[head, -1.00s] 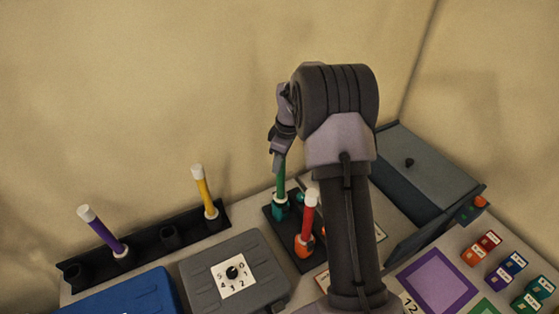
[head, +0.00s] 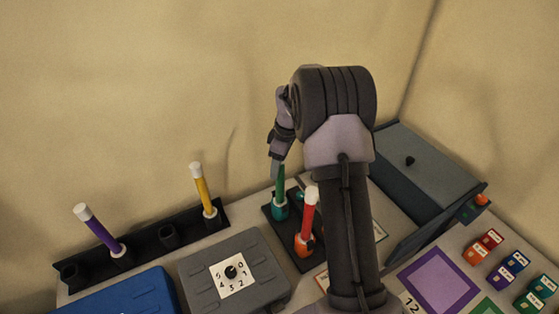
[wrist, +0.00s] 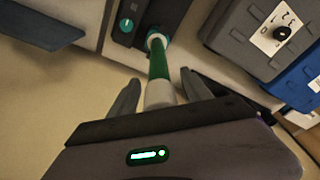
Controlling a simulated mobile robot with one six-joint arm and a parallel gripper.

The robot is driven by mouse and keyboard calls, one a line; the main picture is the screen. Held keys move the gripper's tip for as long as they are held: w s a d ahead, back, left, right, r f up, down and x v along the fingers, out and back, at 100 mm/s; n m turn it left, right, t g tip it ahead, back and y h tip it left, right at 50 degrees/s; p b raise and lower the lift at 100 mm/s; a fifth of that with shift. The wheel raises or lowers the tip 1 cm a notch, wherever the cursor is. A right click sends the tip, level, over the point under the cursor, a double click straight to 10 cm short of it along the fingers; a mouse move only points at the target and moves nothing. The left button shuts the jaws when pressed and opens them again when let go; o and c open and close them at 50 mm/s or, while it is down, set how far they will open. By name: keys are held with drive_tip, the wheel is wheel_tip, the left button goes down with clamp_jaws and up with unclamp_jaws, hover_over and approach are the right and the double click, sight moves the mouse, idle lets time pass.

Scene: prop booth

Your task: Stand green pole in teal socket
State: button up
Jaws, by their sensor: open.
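The green pole (head: 281,179) stands upright in the teal socket (head: 280,210) on a black base (head: 303,262). In the wrist view, the green pole (wrist: 159,62) runs from the teal socket (wrist: 154,38) toward me, its white end nearest. My gripper (head: 276,168) is at the top of the pole. In the wrist view my gripper (wrist: 157,92) is open, one finger on each side of the pole, with gaps showing.
A red pole (head: 309,216) stands in an orange socket close by on the same base. A black rack (head: 145,247) at left holds a purple pole (head: 98,230) and a yellow pole (head: 202,187). A grey box (head: 207,272) with a dial lies in front.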

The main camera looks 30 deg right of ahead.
wheel_tip(320, 180, up, 17)
drive_tip(key=s+d+p, duration=0.1)
drive_tip(key=s+p, duration=0.1)
drive_tip(key=p, duration=0.1)
drive_tip(key=shift+d, duration=0.35)
